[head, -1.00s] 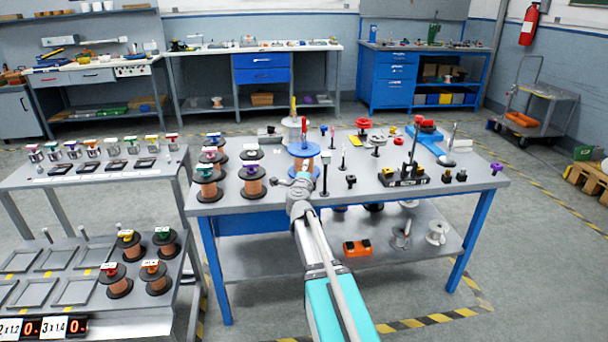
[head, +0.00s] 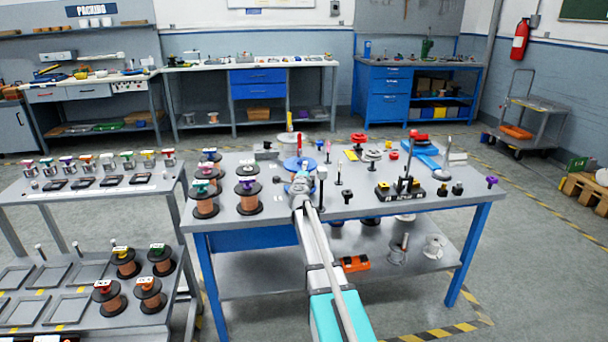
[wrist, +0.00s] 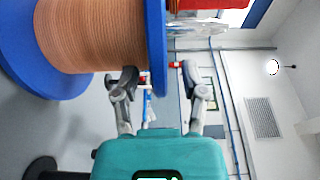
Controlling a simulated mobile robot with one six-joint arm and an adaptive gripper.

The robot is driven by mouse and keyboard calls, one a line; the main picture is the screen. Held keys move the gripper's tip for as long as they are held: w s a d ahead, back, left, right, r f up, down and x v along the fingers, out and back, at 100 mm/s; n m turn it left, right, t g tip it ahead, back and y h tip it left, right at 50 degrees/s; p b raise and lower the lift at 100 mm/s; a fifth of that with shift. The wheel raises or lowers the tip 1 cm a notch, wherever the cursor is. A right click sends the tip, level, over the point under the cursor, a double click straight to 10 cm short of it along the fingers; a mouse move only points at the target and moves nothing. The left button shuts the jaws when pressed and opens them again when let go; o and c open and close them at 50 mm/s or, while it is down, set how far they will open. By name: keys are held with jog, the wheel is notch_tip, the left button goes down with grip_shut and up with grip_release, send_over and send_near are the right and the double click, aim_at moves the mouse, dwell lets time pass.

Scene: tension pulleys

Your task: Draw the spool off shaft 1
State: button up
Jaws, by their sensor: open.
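A large copper-wound spool with blue flanges (head: 291,163) stands upright on the grey table, with a red piece above its upper flange. In the wrist view, turned sideways, its copper winding (wrist: 92,36) and blue flanges fill the upper left. My gripper (wrist: 159,72) is open. Its fingers lie on either side of the upper flange's near edge, one on the winding side and one on the outer side; contact cannot be told. In the head view my gripper (head: 302,183) is in front of the spool and partly hides it. The shaft inside and any number are hidden.
Several copper spools with black flanges (head: 206,208) stand at the table's left. A thin black post (head: 322,186) stands close to my gripper's right. A black block with posts (head: 400,191) is farther right. The table's front right is mostly clear.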

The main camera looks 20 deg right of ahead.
grip_shut()
dwell(0.3)
jog(key=shift+r+p, duration=1.75)
jog(key=shift+r, duration=0.15)
dwell(3.1)
jog(key=shift+r+p, duration=1.45)
jog(key=shift+r, duration=0.05)
jog(key=shift+r, duration=0.25)
dwell(0.4)
